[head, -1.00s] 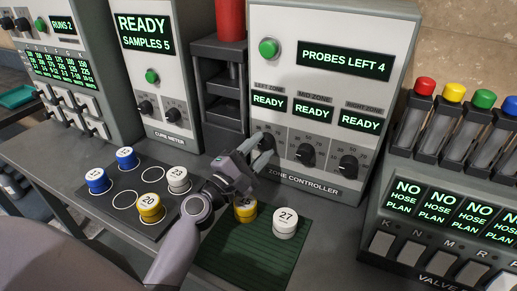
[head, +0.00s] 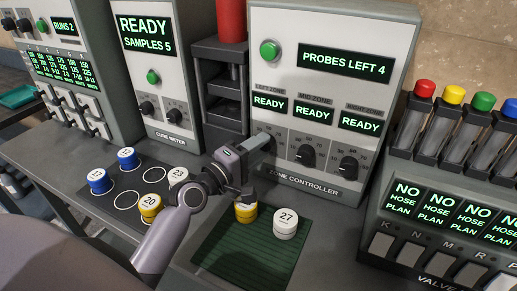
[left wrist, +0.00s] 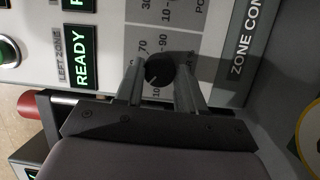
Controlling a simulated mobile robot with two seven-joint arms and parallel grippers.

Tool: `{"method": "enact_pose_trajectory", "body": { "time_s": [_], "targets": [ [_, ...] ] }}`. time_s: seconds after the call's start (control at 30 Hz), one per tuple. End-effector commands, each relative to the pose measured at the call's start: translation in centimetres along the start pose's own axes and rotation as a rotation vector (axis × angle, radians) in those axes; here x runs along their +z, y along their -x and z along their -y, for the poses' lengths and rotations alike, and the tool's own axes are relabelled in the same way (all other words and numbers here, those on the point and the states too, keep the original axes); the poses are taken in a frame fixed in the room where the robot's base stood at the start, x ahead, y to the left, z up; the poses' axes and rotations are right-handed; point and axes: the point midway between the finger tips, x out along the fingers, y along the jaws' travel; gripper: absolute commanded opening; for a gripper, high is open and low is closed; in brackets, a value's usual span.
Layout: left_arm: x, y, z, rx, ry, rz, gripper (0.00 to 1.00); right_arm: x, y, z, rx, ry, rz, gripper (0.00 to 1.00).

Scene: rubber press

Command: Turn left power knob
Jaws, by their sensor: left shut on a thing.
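The zone controller (head: 330,95) is a light panel with three black power knobs under its zone displays. My left gripper (head: 264,146) is at the left power knob, which it mostly hides in the head view. In the left wrist view, the black left knob (left wrist: 160,69) sits between the two grey fingers of the left gripper (left wrist: 160,82), below the left zone display (left wrist: 80,57) reading READY. The fingers are shut on the knob, one on each side. The middle knob (head: 306,155) and right knob (head: 348,167) are free. My right gripper is not in view.
Below my left gripper, a yellow pot (head: 246,212) and a white pot marked 27 (head: 286,222) stand on a green mat (head: 240,255). A dark tray (head: 112,212) with several pots lies to the left. The valve unit (head: 440,215) stands at right.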

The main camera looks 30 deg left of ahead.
Motion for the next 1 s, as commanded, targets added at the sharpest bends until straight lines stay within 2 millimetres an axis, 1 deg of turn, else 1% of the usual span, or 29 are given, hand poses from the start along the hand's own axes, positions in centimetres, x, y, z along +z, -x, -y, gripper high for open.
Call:
{"method": "enact_pose_trajectory", "body": {
  "time_s": [0.13,0.3,0.83,0.87,0.9,0.93,1.0],
  "targets": [
    [0.02,0.0,-0.06,-0.022,-0.07,0.005,0.08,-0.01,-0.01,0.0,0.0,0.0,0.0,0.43],
    [0.04,-0.01,-0.06,-0.038,-0.116,0.008,0.08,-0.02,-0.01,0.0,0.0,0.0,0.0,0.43],
    [0.07,-0.01,-0.07,-0.045,-0.136,0.01,0.08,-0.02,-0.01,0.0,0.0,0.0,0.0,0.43],
    [0.07,-0.01,-0.07,-0.045,-0.136,0.01,0.48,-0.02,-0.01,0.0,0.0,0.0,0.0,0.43],
    [0.07,-0.01,-0.07,-0.045,-0.136,0.01,0.61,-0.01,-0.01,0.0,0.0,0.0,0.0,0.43],
    [0.07,-0.01,-0.07,-0.045,-0.136,0.01,0.64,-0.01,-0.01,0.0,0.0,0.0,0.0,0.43],
    [0.05,-0.01,-0.07,-0.044,-0.135,0.01,0.64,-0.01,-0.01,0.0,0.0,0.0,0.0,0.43]
  ]
}}
